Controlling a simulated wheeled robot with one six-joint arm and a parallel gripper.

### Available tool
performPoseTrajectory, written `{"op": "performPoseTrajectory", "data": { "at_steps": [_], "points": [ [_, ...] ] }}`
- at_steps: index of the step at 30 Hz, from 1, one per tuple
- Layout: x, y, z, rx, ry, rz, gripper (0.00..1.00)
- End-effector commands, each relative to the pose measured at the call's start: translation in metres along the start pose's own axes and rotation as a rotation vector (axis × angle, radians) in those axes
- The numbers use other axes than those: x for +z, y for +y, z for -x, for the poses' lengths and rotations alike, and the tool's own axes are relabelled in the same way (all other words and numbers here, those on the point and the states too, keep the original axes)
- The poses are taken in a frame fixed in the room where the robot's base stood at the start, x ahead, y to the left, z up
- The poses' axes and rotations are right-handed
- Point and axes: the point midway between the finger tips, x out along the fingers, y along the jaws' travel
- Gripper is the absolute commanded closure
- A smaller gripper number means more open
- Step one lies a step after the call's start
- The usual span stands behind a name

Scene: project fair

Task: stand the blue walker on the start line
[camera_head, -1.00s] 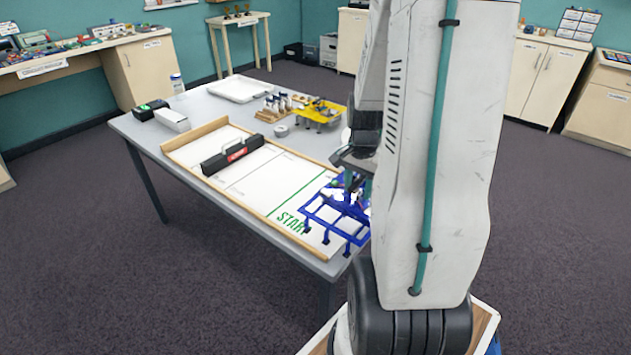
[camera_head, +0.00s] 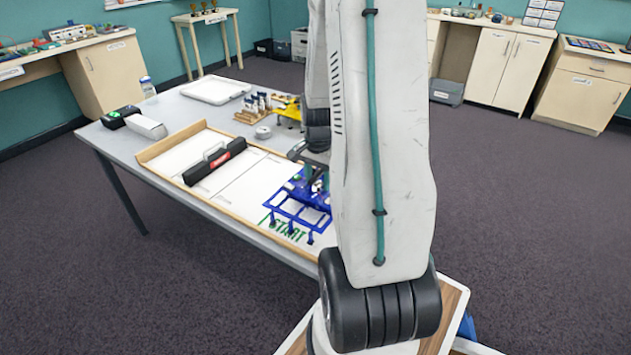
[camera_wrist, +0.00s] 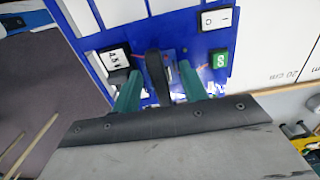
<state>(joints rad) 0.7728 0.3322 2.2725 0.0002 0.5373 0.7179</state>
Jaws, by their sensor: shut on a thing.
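The blue walker (camera_head: 300,202) is an open blue frame with several thin legs, at the near end of the white track board. My gripper (camera_head: 314,180) is shut on it from above; in the wrist view the teal fingers (camera_wrist: 160,92) close around a dark upright part. The walker's blue plate (camera_wrist: 190,40) shows a white switch, a green S-marked piece and a white label there. The green START lettering (camera_head: 288,231) shows just below and between its front legs. Whether its feet touch the board I cannot tell. My arm hides its right side.
The wood-rimmed track board (camera_head: 170,160) lies on the grey table. A yellow walker (camera_head: 288,110), a grey roll (camera_head: 263,132) and a white tray (camera_head: 215,91) are behind.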

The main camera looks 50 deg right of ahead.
Motion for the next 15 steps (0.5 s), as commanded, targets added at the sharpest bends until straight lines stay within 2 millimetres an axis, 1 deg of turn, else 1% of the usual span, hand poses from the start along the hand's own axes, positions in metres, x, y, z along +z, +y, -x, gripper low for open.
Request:
{"op": "performPoseTrajectory", "data": {
  "at_steps": [1, 3, 14, 15],
  "points": [
    [-0.0003, 0.0004, -0.0064, 0.001, -0.001, -0.001, 0.84],
    [-0.0008, 0.0008, -0.0119, 0.001, -0.001, -0.002, 0.84],
    [-0.0012, 0.0006, -0.0154, -0.001, 0.001, -0.002, 0.84],
    [-0.001, 0.0007, -0.0159, 0.0, 0.0, -0.002, 0.51]
  ]
}}
